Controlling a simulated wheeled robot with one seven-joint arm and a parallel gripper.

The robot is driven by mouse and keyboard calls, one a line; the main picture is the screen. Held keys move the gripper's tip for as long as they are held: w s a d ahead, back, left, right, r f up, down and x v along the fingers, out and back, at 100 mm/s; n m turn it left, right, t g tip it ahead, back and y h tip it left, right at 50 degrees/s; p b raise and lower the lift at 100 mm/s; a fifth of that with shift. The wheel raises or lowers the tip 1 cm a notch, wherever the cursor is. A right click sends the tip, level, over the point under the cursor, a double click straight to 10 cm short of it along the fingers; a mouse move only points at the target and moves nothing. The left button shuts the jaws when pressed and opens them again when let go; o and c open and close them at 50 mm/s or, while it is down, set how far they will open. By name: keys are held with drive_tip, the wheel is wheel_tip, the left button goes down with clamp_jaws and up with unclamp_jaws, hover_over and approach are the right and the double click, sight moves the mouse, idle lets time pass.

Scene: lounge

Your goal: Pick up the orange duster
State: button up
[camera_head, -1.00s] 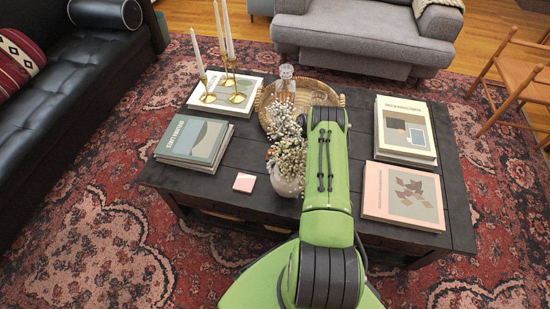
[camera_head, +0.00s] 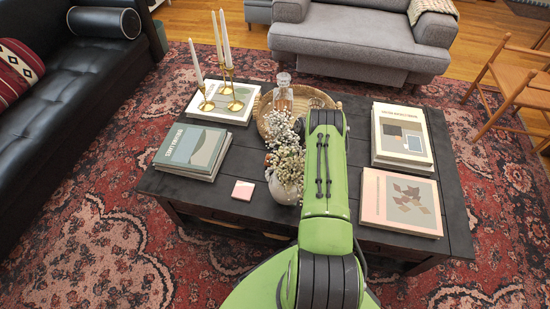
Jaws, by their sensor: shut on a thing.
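I do not see an orange duster anywhere in the head view. My green arm reaches out over the dark wooden coffee table (camera_head: 240,165) and hides part of its middle. My gripper is not visible; the far end of the arm covers the place where it would be.
Books (camera_head: 195,150) lie at the table's left, with candlesticks (camera_head: 232,92) behind. A round tray (camera_head: 262,108) holds a glass decanter (camera_head: 283,92). A flower vase (camera_head: 286,188) stands close to my arm, near a pink coaster (camera_head: 243,190). More books (camera_head: 400,200) lie at right.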

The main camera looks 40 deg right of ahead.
wheel_tip(320, 180, up, 2)
drive_tip(key=shift+r+p, duration=0.1)
drive_tip(key=shift+p, duration=0.2)
drive_tip(key=s+d, duration=0.4)
drive_tip(key=s+d+p, duration=0.1)
drive_tip(key=s+d, duration=0.3)
drive_tip(key=s, duration=0.1)
drive_tip(key=s+d, duration=0.4)
drive_tip(key=shift+s+f+p, duration=0.2)
drive_tip(key=shift+s+p, duration=0.05)
drive_tip(key=shift+p, duration=0.05)
clamp_jaws()
drive_tip(key=shift+o, duration=1.9)
unclamp_jaws()
drive_tip(key=c, duration=0.3)
drive_tip(key=shift+a, duration=0.1)
drive_tip(key=shift+c, duration=0.2)
